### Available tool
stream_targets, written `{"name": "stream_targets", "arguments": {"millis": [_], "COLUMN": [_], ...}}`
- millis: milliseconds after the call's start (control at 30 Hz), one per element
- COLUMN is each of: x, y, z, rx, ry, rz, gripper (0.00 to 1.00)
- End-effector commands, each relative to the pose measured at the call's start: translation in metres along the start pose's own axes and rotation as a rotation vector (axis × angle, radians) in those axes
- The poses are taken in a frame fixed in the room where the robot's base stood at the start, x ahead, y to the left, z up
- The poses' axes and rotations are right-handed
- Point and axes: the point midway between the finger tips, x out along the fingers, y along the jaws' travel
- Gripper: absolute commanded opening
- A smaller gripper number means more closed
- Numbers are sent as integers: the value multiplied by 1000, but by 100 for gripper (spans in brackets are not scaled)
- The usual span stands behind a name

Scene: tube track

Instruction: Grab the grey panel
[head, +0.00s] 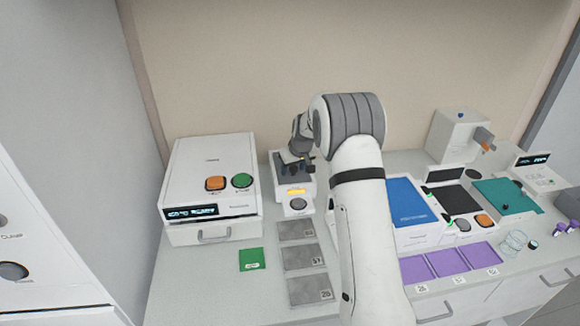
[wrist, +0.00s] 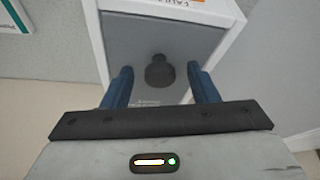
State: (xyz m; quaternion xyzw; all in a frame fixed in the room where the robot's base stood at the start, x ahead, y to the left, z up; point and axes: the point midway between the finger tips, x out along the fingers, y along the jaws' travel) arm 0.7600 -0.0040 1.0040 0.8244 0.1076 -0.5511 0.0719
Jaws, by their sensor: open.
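The grey panel (wrist: 205,45) fills the top of a small white device, with a dark round knob (wrist: 159,72) standing near its middle. In the head view the panel (head: 279,172) shows only in part beneath my gripper (head: 296,170). In the wrist view my gripper (wrist: 160,88) is open, its two blue fingers on the left and right of the knob with gaps on both sides. It holds nothing. I cannot tell how far the fingertips are above the panel.
A large white machine (head: 212,180) stands left of the small device. Three grey plates (head: 304,257) and a green square (head: 252,260) lie in front. Blue-topped (head: 409,202) and teal-topped (head: 505,196) devices and purple trays (head: 447,263) are on the right.

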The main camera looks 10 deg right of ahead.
Motion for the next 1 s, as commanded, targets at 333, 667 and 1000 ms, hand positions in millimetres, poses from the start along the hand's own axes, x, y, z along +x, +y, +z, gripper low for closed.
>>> {"name": "stream_targets", "arguments": {"millis": [333,667,1000], "x": [0,0,-4], "y": [-1,-1,-1], "z": [0,0,-2], "rx": [-1,-1,-2], "ry": [0,0,3], "rz": [0,0,0], "gripper": [34,7,1]}}
